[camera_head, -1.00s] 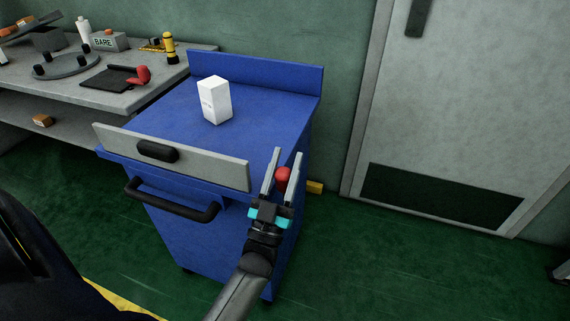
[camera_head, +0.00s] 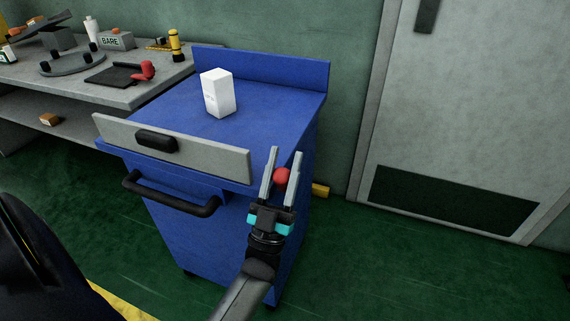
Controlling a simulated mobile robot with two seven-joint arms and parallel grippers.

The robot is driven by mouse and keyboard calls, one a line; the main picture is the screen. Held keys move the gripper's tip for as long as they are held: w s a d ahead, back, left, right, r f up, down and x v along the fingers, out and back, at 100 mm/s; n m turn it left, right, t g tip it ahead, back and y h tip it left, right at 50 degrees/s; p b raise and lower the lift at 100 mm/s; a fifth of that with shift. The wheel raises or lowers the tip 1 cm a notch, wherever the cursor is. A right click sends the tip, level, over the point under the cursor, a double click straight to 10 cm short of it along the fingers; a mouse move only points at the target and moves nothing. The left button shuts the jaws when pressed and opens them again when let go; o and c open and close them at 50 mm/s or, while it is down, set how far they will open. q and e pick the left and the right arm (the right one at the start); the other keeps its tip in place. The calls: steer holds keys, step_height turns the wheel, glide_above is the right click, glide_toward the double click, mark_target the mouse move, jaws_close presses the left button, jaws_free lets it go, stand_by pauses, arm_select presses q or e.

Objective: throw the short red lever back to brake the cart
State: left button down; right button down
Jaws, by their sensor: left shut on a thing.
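The blue cart (camera_head: 150,105) stands in the middle of the view, with a grey front panel (camera_head: 205,152) and a black push handle (camera_head: 170,197). A red knob (camera_head: 281,176), which looks like the end of the short lever, shows at the cart's right side. The lever's shaft is hidden behind the gripper. My right gripper is not in view.
A white box (camera_head: 218,93) stands on the cart top. A grey bench (camera_head: 130,95) with several small items is close on the left. A grey door (camera_head: 450,120) is at the right.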

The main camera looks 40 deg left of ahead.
arm_select(q)
steer(key=shift+s+f, duration=0.1)
steer(key=shift+f, duration=0.15)
